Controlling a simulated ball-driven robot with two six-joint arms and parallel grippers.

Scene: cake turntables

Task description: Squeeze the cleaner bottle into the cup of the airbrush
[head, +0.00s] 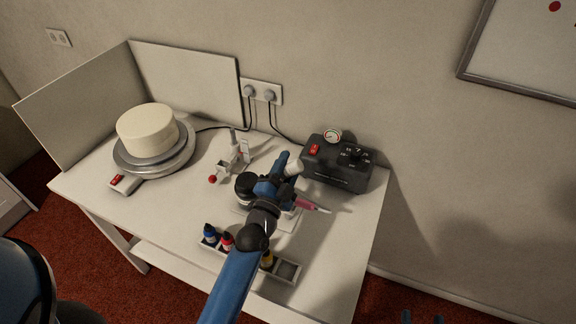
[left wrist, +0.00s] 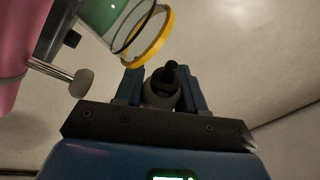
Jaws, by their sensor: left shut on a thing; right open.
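My left gripper (head: 287,168) is shut on a white bottle (head: 294,169), apparently the cleaner bottle, above the table. The left wrist view shows the gripper (left wrist: 163,90) around its grey body, with a dark tip (left wrist: 171,72). The pink airbrush (head: 307,204) is partly hidden behind my left arm. In the left wrist view its pink body (left wrist: 18,50) is at the left. A clear greenish cup (left wrist: 110,15) with a yellow rim is up and left of the bottle tip, apart from it in the picture. My right gripper (head: 423,319) is open at the bottom edge, partly cut off.
A white rack (head: 288,271) holds small colour bottles, including a blue one (head: 210,233) and a red one (head: 227,240). A dark compressor (head: 337,165) stands at the back right. A cake (head: 147,130) sits on a turntable (head: 155,165) at the left. The table's right front is clear.

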